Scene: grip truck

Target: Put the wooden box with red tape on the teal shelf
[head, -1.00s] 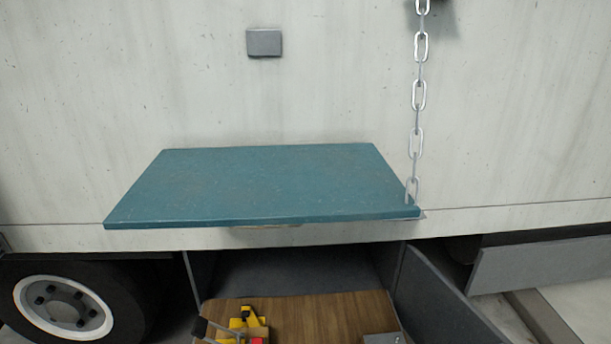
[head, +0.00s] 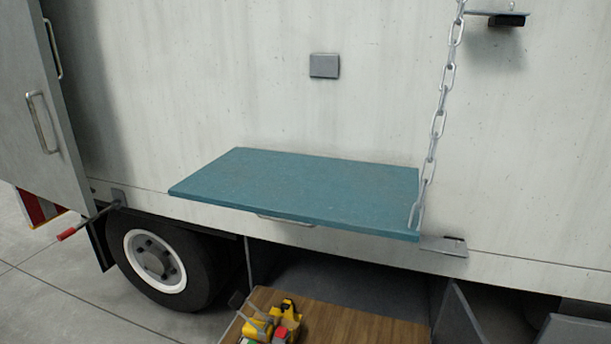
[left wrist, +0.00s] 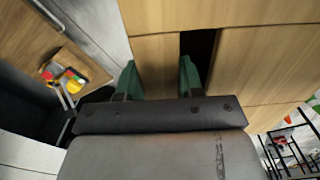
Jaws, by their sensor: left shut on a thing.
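The teal shelf (head: 300,190) sticks out from the truck's side in the head view. Its top is bare. In the left wrist view a light wooden box (left wrist: 270,55) fills the upper part, with a dark slot in its face. My left gripper (left wrist: 158,80), with green fingers, is shut on a part of the wooden box beside the slot. No red tape shows on the visible faces. Neither gripper shows in the head view, and my right gripper is in no view.
A chain (head: 437,125) hangs at the shelf's right end. Below is an open compartment with a wooden drawer (head: 340,320) holding yellow tools (head: 272,322). An open door (head: 50,110) stands at the left, above a wheel (head: 155,262).

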